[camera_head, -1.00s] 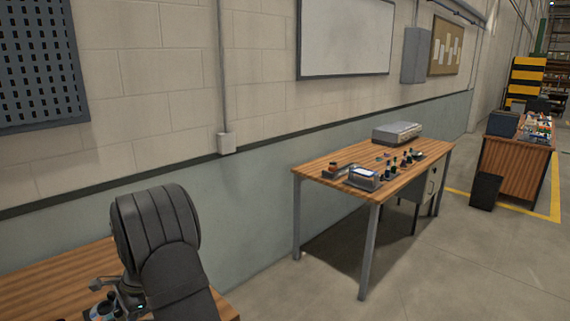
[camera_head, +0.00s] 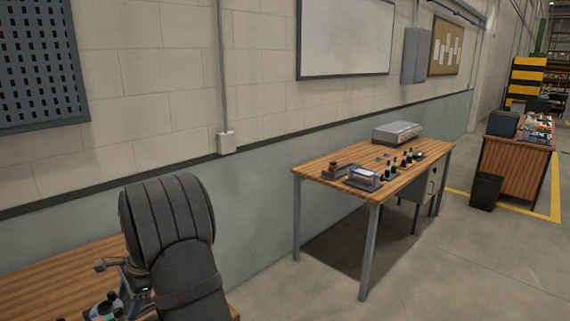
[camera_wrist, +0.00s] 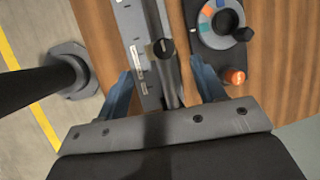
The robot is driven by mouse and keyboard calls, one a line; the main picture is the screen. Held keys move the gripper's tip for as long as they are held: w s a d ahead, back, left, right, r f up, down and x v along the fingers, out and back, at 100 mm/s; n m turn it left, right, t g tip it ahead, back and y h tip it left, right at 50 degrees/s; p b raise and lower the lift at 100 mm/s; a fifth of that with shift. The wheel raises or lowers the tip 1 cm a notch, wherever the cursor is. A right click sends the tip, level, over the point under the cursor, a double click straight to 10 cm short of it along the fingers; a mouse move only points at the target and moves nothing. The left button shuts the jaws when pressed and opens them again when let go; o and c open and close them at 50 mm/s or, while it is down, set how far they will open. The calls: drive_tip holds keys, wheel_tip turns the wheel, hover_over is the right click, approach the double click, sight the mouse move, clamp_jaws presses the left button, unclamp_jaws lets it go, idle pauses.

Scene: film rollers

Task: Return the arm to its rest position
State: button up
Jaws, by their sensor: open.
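My gripper (camera_wrist: 163,92) is open, its two blue fingers spread apart in the wrist view. Between and beyond them lies a grey metal rail-like device (camera_wrist: 140,50) with a dark knob, on the wooden table. I cannot tell whether the fingers touch it, but the jaws are not closed on it. In the head view my dark padded arm (camera_head: 175,235) stands over the near wooden table (camera_head: 50,285) at lower left and hides part of it. The fingertips are not clear there.
A round dial with coloured segments (camera_wrist: 218,22) and an orange knob (camera_wrist: 235,76) sit right of the rail. A dark post (camera_wrist: 35,95) stands at the left. A second table (camera_head: 335,175) with small items stands mid-room. Bare floor (camera_head: 460,270) lies to the right.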

drive_tip(key=v, duration=1.1)
drive_tip(key=x, duration=1.6)
drive_tip(key=shift+a+f, duration=0.2)
drive_tip(key=shift+f, duration=0.2)
drive_tip(key=shift+s+a+f, duration=0.2)
drive_tip(key=shift+s+a, duration=0.3)
drive_tip(key=shift+a, duration=0.05)
drive_tip(key=shift+s+a+f, duration=0.25)
drive_tip(key=shift+s+a, duration=0.25)
drive_tip(key=shift+a, duration=0.05)
drive_tip(key=v, duration=1.8)
drive_tip(key=n+g+h, duration=0.2)
drive_tip(key=n+h, duration=0.2)
drive_tip(key=n, duration=0.3)
hover_over(123, 317)
drive_tip(key=a, duration=0.2)
drive_tip(key=f, duration=0.9)
drive_tip(key=shift+s+f, duration=0.4)
drive_tip(key=shift+s+a+f+n+g+h, duration=0.15)
drive_tip(key=shift+a+f+n+g, duration=0.1)
drive_tip(key=shift+f+n, duration=0.2)
drive_tip(key=shift+s+a+f+n+g+h, duration=0.15)
drive_tip(key=shift+a+f+n, duration=0.1)
drive_tip(key=shift+f+n, duration=0.2)
